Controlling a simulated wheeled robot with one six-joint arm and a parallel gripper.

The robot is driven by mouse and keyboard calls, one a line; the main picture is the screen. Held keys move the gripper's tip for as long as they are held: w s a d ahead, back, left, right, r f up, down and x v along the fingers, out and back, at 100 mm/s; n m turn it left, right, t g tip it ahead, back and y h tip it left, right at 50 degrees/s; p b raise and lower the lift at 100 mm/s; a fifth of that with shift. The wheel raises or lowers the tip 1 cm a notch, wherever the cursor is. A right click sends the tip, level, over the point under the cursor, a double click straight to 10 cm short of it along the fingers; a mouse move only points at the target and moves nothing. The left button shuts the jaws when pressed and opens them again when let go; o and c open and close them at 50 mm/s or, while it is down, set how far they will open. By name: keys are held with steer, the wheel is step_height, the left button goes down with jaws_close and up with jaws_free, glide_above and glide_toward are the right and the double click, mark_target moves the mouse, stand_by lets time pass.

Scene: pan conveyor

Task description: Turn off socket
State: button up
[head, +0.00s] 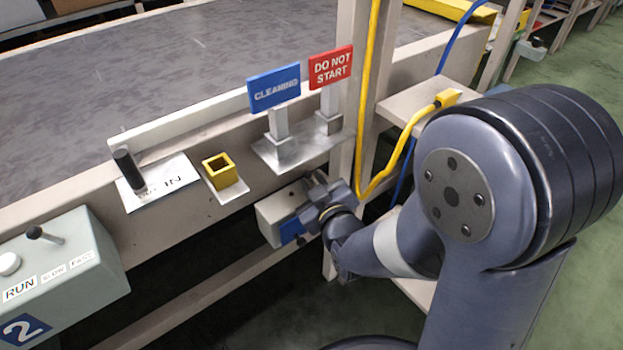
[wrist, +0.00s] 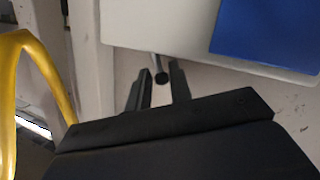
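The socket box (head: 270,215) is a pale box with a blue label (head: 291,228), mounted on the conveyor's side below the sign shelf. In the wrist view its pale casing (wrist: 150,20) and blue label (wrist: 268,35) fill the top right. A short lever with a dark knob (wrist: 161,78) sticks out from its lower edge. My gripper (wrist: 162,75) is open, with one finger on each side of the knob and small gaps showing. In the head view my gripper (head: 315,188) is at the box's right side, and the lever is hidden there.
A yellow cable (head: 366,120) runs down the post beside my gripper to a plug on a small shelf (head: 405,103). Blue CLEANING (head: 274,88) and red DO NOT START (head: 331,67) signs stand above. A yellow holder (head: 219,171) and control box (head: 65,270) are at left.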

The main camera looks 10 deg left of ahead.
steer(key=p+v, duration=0.1)
steer(key=v, duration=0.8)
steer(key=shift+s, duration=0.2)
steer(key=shift+w, duration=0.1)
steer(key=b+x, duration=0.1)
steer(key=x, duration=0.9)
steer(key=shift+w+a+f+b, duration=0.1)
steer(key=shift+w+b, duration=0.2)
steer(key=shift+w, duration=0.05)
steer(key=shift+p, duration=0.3)
steer(key=shift+b, duration=0.35)
